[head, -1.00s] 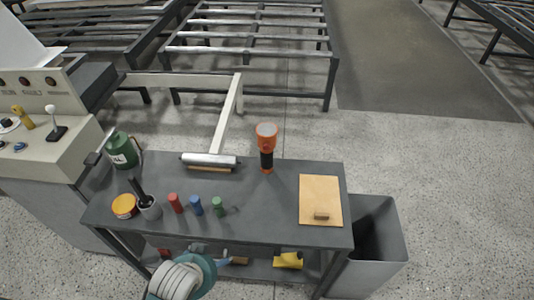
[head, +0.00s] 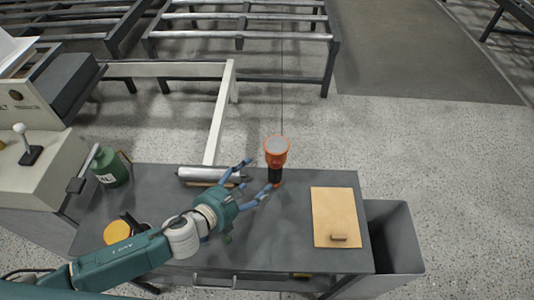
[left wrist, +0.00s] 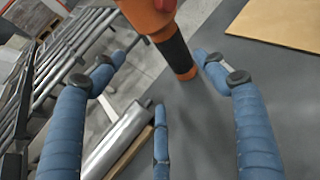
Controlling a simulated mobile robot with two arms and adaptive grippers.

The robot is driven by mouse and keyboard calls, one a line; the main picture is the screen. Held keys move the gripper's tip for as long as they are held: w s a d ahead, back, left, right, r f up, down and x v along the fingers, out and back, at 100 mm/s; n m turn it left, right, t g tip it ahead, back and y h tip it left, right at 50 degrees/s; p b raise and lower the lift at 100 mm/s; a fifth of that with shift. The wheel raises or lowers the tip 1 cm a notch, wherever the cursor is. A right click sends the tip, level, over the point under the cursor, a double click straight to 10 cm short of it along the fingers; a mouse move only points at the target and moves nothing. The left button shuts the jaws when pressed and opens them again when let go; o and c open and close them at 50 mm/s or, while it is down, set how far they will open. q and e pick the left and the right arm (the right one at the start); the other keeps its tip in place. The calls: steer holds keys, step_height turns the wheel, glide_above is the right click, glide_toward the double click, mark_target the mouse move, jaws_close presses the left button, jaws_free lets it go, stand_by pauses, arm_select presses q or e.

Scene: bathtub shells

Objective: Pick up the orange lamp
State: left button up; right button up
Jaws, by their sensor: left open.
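The orange lamp (head: 277,151) stands upright near the back edge of the grey table, with its orange head up and its black handle below. In the left wrist view, the lamp (left wrist: 176,52) shows at the top between my spread blue fingers. My left gripper (head: 258,177) is open and empty, just left of the lamp's handle; one fingertip is very close to the handle, and I cannot tell if it touches. My right gripper is not in view.
A metal roller (head: 200,174) lies left of the lamp, beside my fingers. A tan board (head: 335,215) lies to the right. A green can (head: 110,167) and an orange tin (head: 116,232) are at the left. A grey bin (head: 394,235) stands right of the table (head: 290,240).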

mark_target(269, 172)
arm_select(q)
steer(key=w+d, duration=0.1)
steer(key=w+d+f, duration=0.1)
steer(key=d, duration=0.1)
steer(key=shift+w+d+f, duration=0.1)
steer(key=shift+w+d, duration=0.2)
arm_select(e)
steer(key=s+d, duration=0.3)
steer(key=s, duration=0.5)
arm_select(q)
steer(key=x, duration=0.4)
steer(key=shift+f, duration=0.3)
steer(key=shift+w+d+f, duration=0.15)
steer(key=shift+w+d, duration=0.1)
steer(key=shift+w, duration=0.1)
steer(key=shift+w+f, duration=0.1)
steer(key=shift+w, duration=0.05)
steer(key=c, duration=1.4)
steer(key=shift+r+p, duration=0.35)
step_height(269, 172, up, 19)
steer(key=shift+f+p, duration=0.15)
steer(key=shift+p, duration=1)
steer(key=shift+r, duration=0.35)
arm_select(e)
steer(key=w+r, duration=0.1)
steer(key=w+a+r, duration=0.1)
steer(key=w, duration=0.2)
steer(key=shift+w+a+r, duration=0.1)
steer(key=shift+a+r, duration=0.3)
